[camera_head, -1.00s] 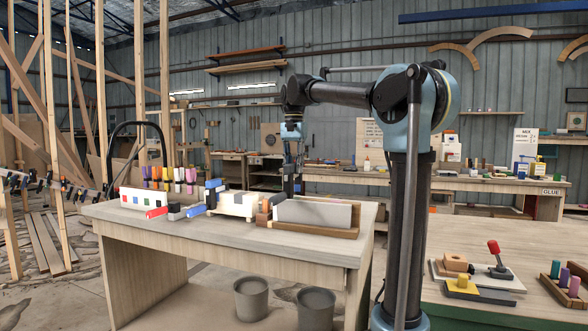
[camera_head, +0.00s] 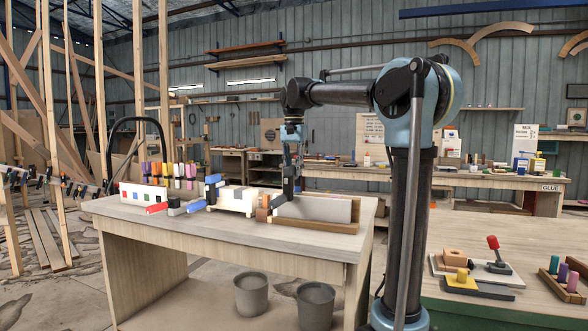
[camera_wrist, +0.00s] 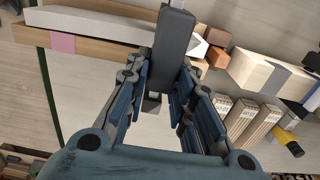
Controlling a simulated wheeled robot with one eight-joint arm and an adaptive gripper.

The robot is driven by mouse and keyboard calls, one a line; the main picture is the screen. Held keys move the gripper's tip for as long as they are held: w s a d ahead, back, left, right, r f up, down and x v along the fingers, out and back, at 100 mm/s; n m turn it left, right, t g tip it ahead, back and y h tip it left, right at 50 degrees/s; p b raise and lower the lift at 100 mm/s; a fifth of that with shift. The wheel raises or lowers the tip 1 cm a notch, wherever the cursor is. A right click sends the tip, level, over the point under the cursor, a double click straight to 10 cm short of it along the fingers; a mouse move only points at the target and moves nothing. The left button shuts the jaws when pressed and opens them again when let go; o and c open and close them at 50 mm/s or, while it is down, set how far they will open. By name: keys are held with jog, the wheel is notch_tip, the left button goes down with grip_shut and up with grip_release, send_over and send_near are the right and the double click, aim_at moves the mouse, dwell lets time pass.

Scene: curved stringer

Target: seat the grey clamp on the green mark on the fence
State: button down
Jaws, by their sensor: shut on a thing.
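My gripper (camera_wrist: 166,75) is shut on the grey clamp (camera_wrist: 176,45), a dark grey bar between the fingers in the wrist view. In the head view my gripper (camera_head: 289,192) is low over the bench, by the left end of the fence. The fence (camera_head: 345,228) is a wooden base with an upright pale grey board. It also shows at the upper left of the wrist view (camera_wrist: 100,52), with a pink patch on its face. The clamp overlaps the fence's end in the wrist view; contact cannot be told. I cannot make out the green mark.
A brown block (camera_wrist: 217,40) sits close beside the fence's end. A pale block with a grey band (camera_wrist: 262,75) and a yellow and black clamp (camera_wrist: 286,138) lie to the right. A white block with coloured squares (camera_head: 143,194) stands at the bench's left.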

aim_at(294, 177)
jog(key=shift+f, duration=0.7)
jog(key=shift+f, duration=1.1)
jog(key=shift+f, duration=0.65)
jog(key=c, duration=1.3)
grip_release()
notch_tip(294, 177, up, 12)
